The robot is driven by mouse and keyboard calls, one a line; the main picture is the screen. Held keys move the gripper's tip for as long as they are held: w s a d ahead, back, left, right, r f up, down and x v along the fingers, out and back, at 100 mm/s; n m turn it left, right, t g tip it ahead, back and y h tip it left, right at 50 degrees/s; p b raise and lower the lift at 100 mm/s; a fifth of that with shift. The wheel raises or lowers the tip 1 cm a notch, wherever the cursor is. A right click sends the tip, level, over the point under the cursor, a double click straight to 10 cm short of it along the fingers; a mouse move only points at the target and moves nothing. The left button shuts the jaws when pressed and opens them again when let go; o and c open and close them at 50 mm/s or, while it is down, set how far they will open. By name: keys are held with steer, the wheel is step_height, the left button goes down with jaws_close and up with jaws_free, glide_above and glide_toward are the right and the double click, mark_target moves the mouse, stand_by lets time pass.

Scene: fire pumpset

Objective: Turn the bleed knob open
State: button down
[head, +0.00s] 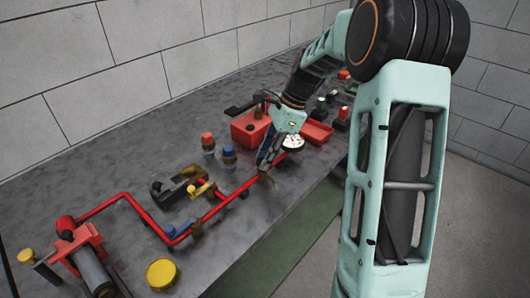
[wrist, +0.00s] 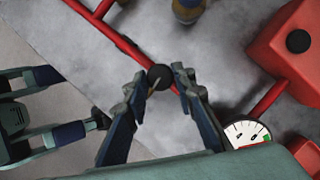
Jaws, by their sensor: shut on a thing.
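The bleed knob (wrist: 160,77) is a small dark round knob beside the red pipe (wrist: 123,43) in the wrist view. My gripper (wrist: 157,82) has its two fingertips closed on the knob from both sides. In the head view my gripper (head: 265,168) reaches down to the red pipe (head: 215,209) near the bench's front edge, and its fingers mostly hide the knob. The white dial gauge (head: 293,142) is just behind and right of the gripper; it also shows at the lower right in the wrist view (wrist: 245,134).
A red box (head: 250,129) and a red tray (head: 317,132) stand behind the gripper. Red-capped (head: 208,140) and blue-capped (head: 229,153) containers stand to its left. A yellow round lid (head: 161,272) is at the front left. Bare grey bench (head: 130,170) lies toward the wall.

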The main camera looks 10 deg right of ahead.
steer(key=n+p, duration=0.1)
steer(key=n, duration=0.1)
steer(key=n+g+p, duration=0.1)
steer(key=p, duration=0.1)
steer(key=n+g+p, duration=0.1)
steer(key=n+p, duration=0.1)
steer(key=shift+w+r+n, duration=0.15)
steer(key=shift+w+n, duration=0.1)
steer(key=shift+n, duration=0.05)
steer(key=n+h+p, duration=0.1)
steer(key=n, duration=0.1)
steer(key=n+g+p, duration=0.1)
steer(key=n, duration=0.2)
steer(key=shift+w+a+g+h+p, duration=0.2)
steer(key=shift+g+h+p, duration=0.1)
steer(key=shift+h, duration=0.1)
steer(key=n+h, duration=0.1)
steer(key=n, duration=0.2)
steer(key=n+h+p, duration=0.1)
steer(key=n, duration=0.1)
steer(key=shift+a+n+g, duration=0.15)
steer(key=shift+n+g, duration=0.25)
steer(key=n+h, duration=0.1)
steer(key=n, duration=0.2)
steer(key=n+h, duration=0.1)
steer(key=n, duration=0.1)
steer(key=shift+a+n, duration=0.2)
steer(key=shift+n, duration=0.2)
steer(key=c, duration=1.6)
jaws_free()
